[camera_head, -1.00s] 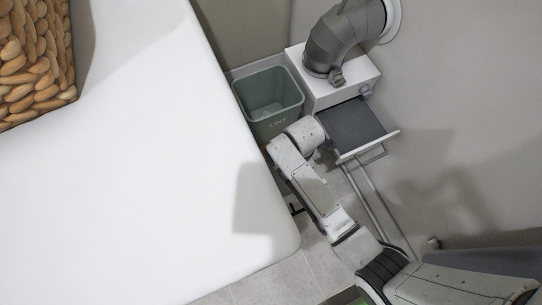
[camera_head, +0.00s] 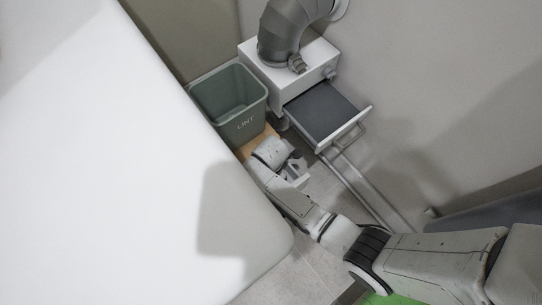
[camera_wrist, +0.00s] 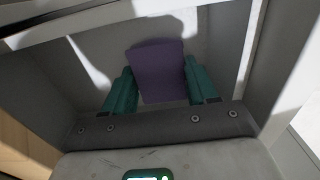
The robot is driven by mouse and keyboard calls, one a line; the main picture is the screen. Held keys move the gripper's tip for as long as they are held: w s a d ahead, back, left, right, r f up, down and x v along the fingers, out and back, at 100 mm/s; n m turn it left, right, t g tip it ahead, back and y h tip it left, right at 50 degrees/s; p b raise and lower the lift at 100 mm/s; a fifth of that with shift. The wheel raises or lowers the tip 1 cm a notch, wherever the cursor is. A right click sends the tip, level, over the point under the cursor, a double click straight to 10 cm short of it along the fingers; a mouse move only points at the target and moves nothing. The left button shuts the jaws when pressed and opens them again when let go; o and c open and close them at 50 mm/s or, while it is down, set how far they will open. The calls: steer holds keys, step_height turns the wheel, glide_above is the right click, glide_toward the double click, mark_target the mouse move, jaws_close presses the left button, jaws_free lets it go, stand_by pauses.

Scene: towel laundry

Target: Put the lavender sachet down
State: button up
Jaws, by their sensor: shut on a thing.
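The lavender sachet is a flat purple piece (camera_wrist: 158,68) in the wrist view. My gripper (camera_wrist: 160,80) is shut on it, with a teal finger at each side. Behind it is a pale grey surface with bright patches of light; I cannot tell whether the sachet touches it. In the head view the sachet is hidden, and my arm reaches down beside the white table, just below the bin.
A grey-green bin marked LINT (camera_head: 230,100) stands beside the white table (camera_head: 110,160). A white unit with a grey duct (camera_head: 282,35) has its dark-bottomed drawer (camera_head: 325,110) pulled out. A rail runs along the wall below it.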

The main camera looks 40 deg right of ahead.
steer(key=o, duration=1)
steer(key=shift+o, duration=0.2)
step_height(320, 180, up, 12)
steer(key=p, duration=0.5)
steer(key=shift+p, duration=0.3)
steer(key=shift+r, duration=0.1)
steer(key=s+d+r+m, duration=0.4)
steer(key=s+r+m, duration=0.2)
steer(key=s+m, duration=0.2)
steer(key=s+d+r+m+t, duration=0.1)
steer(key=s+d+r+m, duration=0.2)
steer(key=s+r+m, duration=0.3)
steer(key=s+m, duration=0.2)
steer(key=m, duration=0.2)
steer(key=shift+s+d+r, duration=0.25)
steer(key=shift+d+r, duration=0.1)
steer(key=shift+d, duration=0.05)
